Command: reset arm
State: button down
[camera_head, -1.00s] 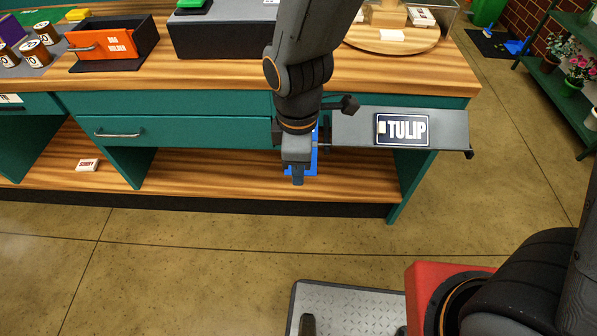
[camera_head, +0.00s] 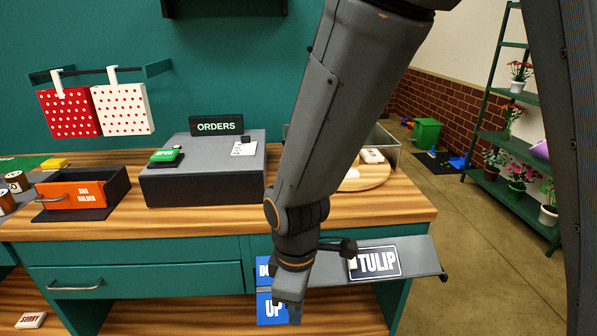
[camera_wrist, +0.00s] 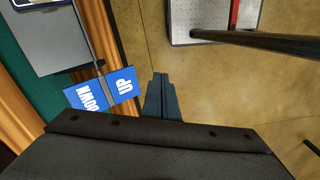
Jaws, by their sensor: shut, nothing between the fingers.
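My gripper (camera_head: 291,309) points down in front of the bench, with its fingers shut and nothing held. In the wrist view my gripper (camera_wrist: 160,85) also shows shut, over bare floor. Beside it is a blue rocker switch marked UP (camera_head: 268,308) and DOWN, partly hidden by my gripper in the head view. The switch also shows in the wrist view (camera_wrist: 125,85), apart from the fingers there. My arm crosses the head view from top to lower middle.
A plant rack (camera_head: 505,190) stands at right.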

jog(key=w+d+r+m, duration=0.1)
jog(key=d+r+m, duration=0.1)
jog(key=d+m, duration=0.5)
jog(key=w+d+r+m, duration=0.1)
jog(key=d+r+m, duration=0.1)
jog(key=d+m, duration=0.6)
jog(key=d, duration=0.5)
jog(key=shift+d+r+t, duration=0.2)
jog(key=shift+r+t, duration=0.2)
